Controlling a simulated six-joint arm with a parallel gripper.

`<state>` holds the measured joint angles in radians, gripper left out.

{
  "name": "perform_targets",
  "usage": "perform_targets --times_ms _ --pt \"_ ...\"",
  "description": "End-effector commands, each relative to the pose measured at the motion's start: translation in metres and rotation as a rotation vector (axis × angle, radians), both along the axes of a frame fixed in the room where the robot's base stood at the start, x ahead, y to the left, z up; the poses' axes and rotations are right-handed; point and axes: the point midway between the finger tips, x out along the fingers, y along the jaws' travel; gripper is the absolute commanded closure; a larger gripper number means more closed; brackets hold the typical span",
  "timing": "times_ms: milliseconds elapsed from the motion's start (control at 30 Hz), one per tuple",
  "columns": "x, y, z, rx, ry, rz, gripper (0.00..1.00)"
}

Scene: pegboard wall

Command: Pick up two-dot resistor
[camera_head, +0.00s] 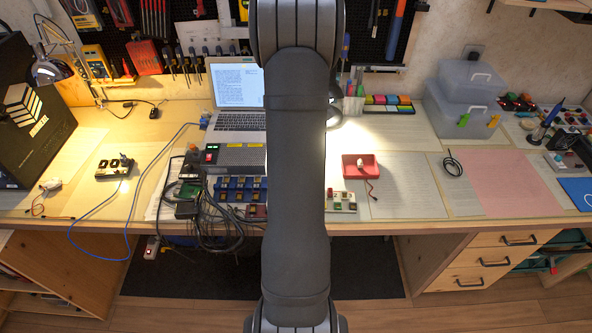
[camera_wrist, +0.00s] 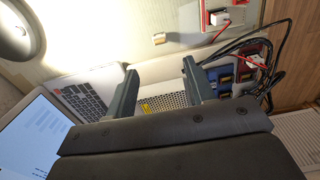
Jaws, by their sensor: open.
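My gripper (camera_wrist: 160,72) is open in the wrist view, its two dark fingers apart with nothing between them. Below the fingers are a perforated grey box and part of the laptop. A small tan block (camera_wrist: 159,38) lies alone on the light mat beyond the fingertips, apart from them. It may be the two-dot resistor, but no dots can be made out. Small coloured components (camera_head: 343,207) on a pale board stand right of my arm in the head view, too small to tell apart. My arm hides the middle of the bench and the gripper there.
A red tray (camera_head: 361,174) with a white item and lead sits right of my arm. The laptop (camera_head: 236,84), grey box (camera_head: 233,158), blue parts bins (camera_head: 228,192) and black cables (camera_head: 205,222) crowd the left. The mat (camera_head: 405,190) right of the tray is clear.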

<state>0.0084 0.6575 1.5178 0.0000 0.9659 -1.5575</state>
Motion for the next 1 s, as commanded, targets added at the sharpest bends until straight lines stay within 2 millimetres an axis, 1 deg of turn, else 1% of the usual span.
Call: perform_targets --times_ms 33,100,200,300,567,667,867,1000 --pt "-0.001 0.000 -0.013 0.000 0.006 0.000 0.51" --pt "-0.001 0.000 -0.028 0.000 0.006 0.000 0.51" --pt "-0.001 0.000 -0.047 0.000 0.004 0.000 0.51" --pt "0.000 0.000 -0.060 0.000 0.003 0.000 0.51" --pt "0.000 0.001 -0.073 0.000 0.002 0.000 0.51" --pt "0.000 0.002 -0.085 0.000 0.003 0.001 0.51" --pt "0.001 0.003 -0.114 0.000 0.003 0.000 0.51" --pt "0.001 0.002 -0.120 0.000 0.000 0.000 0.51"
